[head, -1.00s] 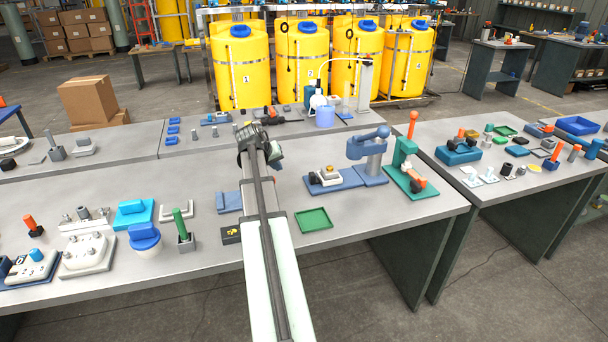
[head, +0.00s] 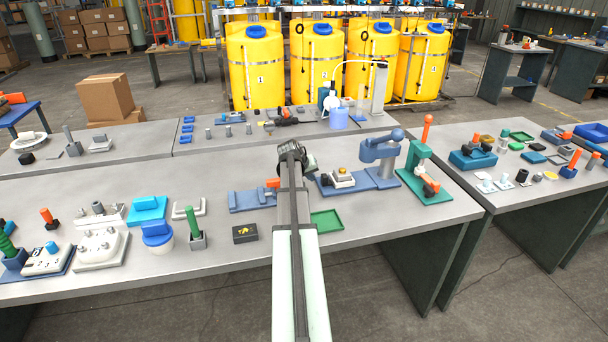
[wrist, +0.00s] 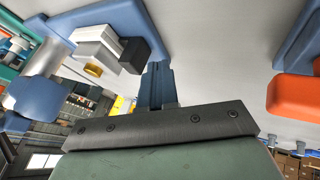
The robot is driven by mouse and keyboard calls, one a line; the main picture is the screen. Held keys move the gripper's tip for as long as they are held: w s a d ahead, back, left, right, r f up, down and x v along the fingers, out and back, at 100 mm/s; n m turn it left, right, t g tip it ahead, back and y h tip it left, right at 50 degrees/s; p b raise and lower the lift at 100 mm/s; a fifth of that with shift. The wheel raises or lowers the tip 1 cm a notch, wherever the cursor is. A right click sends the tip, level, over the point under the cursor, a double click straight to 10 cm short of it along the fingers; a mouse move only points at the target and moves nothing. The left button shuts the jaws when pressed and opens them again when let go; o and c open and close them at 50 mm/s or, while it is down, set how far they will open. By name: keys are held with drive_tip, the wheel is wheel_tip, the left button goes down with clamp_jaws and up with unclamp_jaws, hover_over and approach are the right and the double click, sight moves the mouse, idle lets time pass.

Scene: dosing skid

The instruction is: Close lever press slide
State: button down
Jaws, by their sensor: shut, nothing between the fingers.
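The blue-grey lever press (head: 380,150) with a round-ended lever stands on a blue base on the main bench. To its left, its slide carries a white block with a brass-coloured button (head: 342,178) and a black end piece (head: 325,181). The wrist view shows the white block (wrist: 98,45) and the black end piece (wrist: 128,57) at upper left. My gripper (wrist: 157,68) is shut and empty, just beside the black end piece; I cannot tell whether they touch. In the head view my arm hides the fingertips, left of the slide.
A blue fixture with an orange part (head: 272,183) lies left of my gripper; the orange part (wrist: 294,97) is at right in the wrist view. A green tray (head: 326,220) lies in front. A green press with an orange lever (head: 420,170) stands beyond, at right.

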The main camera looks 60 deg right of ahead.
sight(342, 171)
drive_tip(key=shift+s+d, duration=0.75)
drive_tip(key=shift+s, duration=0.05)
drive_tip(key=s+d, duration=0.7)
drive_tip(key=shift+d, duration=0.1)
drive_tip(key=shift+w+a, duration=0.3)
drive_tip(key=shift+a, duration=0.1)
drive_tip(key=w+a, duration=0.2)
drive_tip(key=a, duration=0.1)
drive_tip(key=shift+w+r, duration=0.15)
drive_tip(key=shift+r, duration=0.25)
drive_tip(key=v, duration=0.9)
